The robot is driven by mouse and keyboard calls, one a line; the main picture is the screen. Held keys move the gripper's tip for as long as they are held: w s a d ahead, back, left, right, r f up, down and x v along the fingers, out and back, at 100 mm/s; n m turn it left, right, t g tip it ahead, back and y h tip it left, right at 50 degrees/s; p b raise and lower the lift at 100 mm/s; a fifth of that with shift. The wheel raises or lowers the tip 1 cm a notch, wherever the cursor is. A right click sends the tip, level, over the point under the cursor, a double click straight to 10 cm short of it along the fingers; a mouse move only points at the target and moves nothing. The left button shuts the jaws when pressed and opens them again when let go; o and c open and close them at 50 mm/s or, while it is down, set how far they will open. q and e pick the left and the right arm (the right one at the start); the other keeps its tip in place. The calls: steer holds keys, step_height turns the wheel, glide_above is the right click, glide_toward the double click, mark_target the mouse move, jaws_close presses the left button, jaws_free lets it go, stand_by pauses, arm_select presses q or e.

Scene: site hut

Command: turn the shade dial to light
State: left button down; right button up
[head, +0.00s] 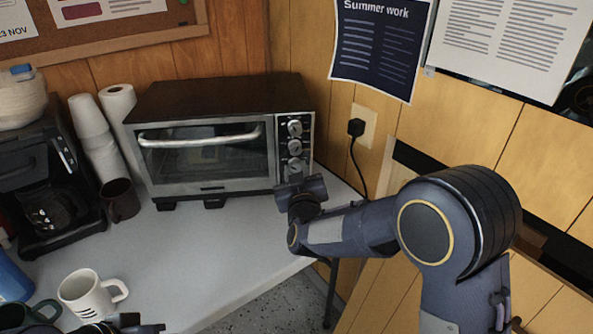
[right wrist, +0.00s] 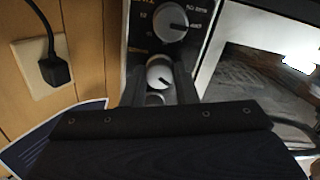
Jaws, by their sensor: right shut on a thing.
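The toaster oven (head: 215,140) stands on the table with a column of silver dials on its right-hand panel. My right gripper (head: 298,182) is at the lower end of that panel, below the dials that show. In the right wrist view, its two fingers (right wrist: 160,88) are shut on the sides of a small silver dial (right wrist: 160,74). A dark mark on this dial points to the lower right of that picture; its label is too small to read. A larger dial (right wrist: 170,22) with printed numbers is above it there. My left gripper (head: 132,324) shows only partly at the bottom edge.
A black plug and cord (head: 356,128) hang from the wall outlet right of the oven. A white mug (head: 88,294) is in front. The table's middle is clear.

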steer(key=shift+f, duration=0.1)
stand_by(0.3)
steer(key=o, duration=1)
steer(key=s, duration=0.5)
steer(key=s+d, duration=0.1)
steer(key=s, duration=0.2)
steer(key=shift+w, duration=0.1)
